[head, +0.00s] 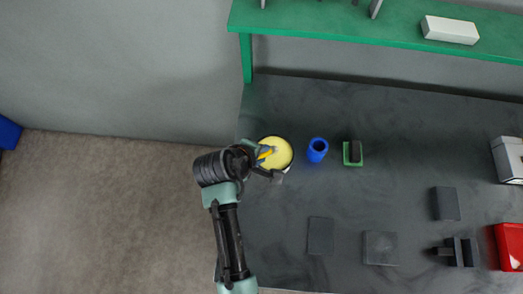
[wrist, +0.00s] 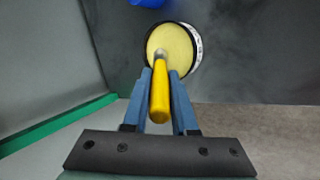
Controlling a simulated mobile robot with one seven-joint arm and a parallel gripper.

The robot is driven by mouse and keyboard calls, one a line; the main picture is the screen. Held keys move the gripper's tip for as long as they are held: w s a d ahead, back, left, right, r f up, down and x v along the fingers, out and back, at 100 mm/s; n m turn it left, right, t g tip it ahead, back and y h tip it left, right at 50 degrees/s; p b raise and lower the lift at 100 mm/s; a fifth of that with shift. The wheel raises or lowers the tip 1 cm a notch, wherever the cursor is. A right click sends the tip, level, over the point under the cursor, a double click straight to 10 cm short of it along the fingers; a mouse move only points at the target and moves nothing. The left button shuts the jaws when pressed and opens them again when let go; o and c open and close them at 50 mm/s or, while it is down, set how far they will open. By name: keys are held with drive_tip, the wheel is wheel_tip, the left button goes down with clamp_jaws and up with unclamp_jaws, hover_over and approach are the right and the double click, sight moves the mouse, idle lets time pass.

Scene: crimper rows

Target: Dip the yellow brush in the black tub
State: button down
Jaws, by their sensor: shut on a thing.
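The black tub (head: 285,160) stands at the left end of the dark table, full to near its dark rim with a pale yellow filling. In the wrist view the tub (wrist: 197,42) shows a pale marked band on its outer side. My gripper (wrist: 160,76) is shut on the yellow brush (wrist: 160,98), with a blue-grey finger on each side of the handle. The brush (head: 266,154) points over the tub's opening. Its grey ferrule overlaps the filling; the bristles are hidden, and I cannot tell whether they touch it.
A blue cup (head: 317,150) stands just right of the tub, with a dark block on a green base (head: 353,153) beyond it. Flat dark pads (head: 380,248) lie nearer the front. A green shelf (head: 390,28) overhangs the back. A red bin (head: 510,246) is far right.

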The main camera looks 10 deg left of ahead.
drive_tip(key=shift+s+f, duration=0.1)
drive_tip(key=shift+f, duration=0.75)
idle(1.8)
drive_tip(key=shift+r, duration=0.1)
wheel_tip(320, 180, up, 7)
drive_tip(key=p, duration=0.7)
idle(1.0)
